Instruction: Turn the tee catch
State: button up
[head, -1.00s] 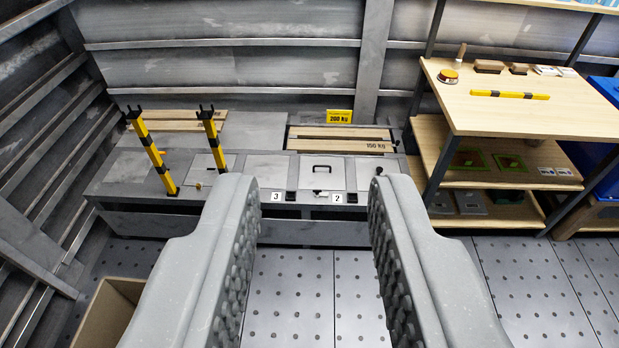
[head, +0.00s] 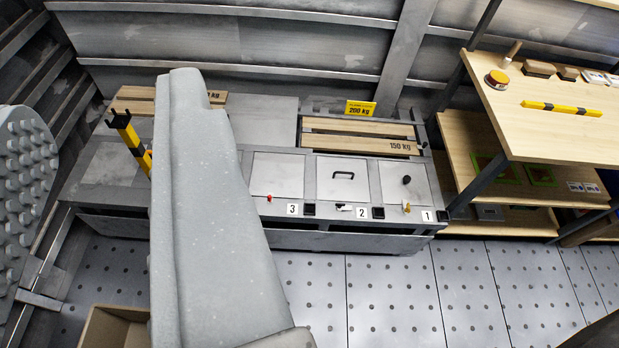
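A low grey bench (head: 270,236) along the back wall has square lids and small fittings on its front edge. A small red fitting (head: 268,198) is left of label 3, a pale one (head: 343,207) left of label 2 and an orange-yellow one (head: 407,208) left of label 1. They are too small for me to tell which is the tee catch. My gripper (head: 105,125) is open and empty, at the left of the view. Its right finger hides part of the bench's left half. All three fittings are to the right of the fingers.
A yellow-black post (head: 128,135) stands on the bench, partly hidden behind my finger. A lid with a black handle (head: 343,175) and one with a black knob (head: 407,180) are on the bench. A wooden shelf unit (head: 545,110) is at right, a cardboard box (head: 112,325) at lower left.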

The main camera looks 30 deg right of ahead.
aim_at(339, 206)
jog(key=z, duration=0.2)
jog(key=i, duration=1.55)
jog(key=z, duration=0.6)
